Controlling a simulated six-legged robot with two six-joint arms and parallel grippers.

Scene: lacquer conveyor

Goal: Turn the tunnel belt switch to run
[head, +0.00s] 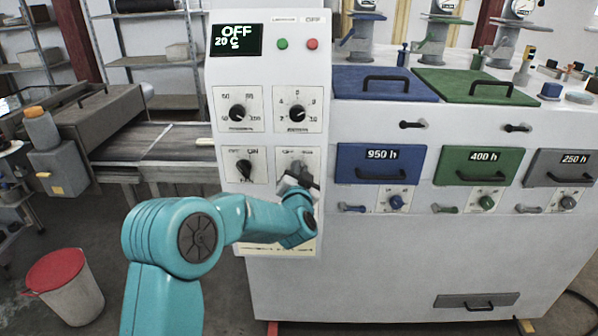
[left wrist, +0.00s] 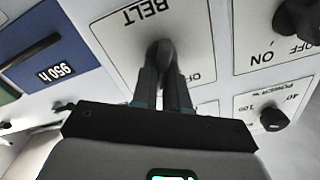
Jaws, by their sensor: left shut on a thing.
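The belt switch (left wrist: 161,50) is a dark knob on a white plate labelled BELT, upside down in the left wrist view. My left gripper (left wrist: 160,78) is shut on this knob, with a finger on each side. In the head view my left gripper (head: 299,181) is at the lower right plate (head: 285,158) of the control panel (head: 269,73). It hides most of the knob there, and I cannot read the knob's setting. My right gripper is in neither view.
An OFF/ON switch (head: 244,170) is just left of the held knob, with two dials above. The panel display (head: 235,40) reads OFF and 20 C. A blue drawer (head: 380,152) is to the right. A red-lidded bin (head: 62,290) stands on the floor at left.

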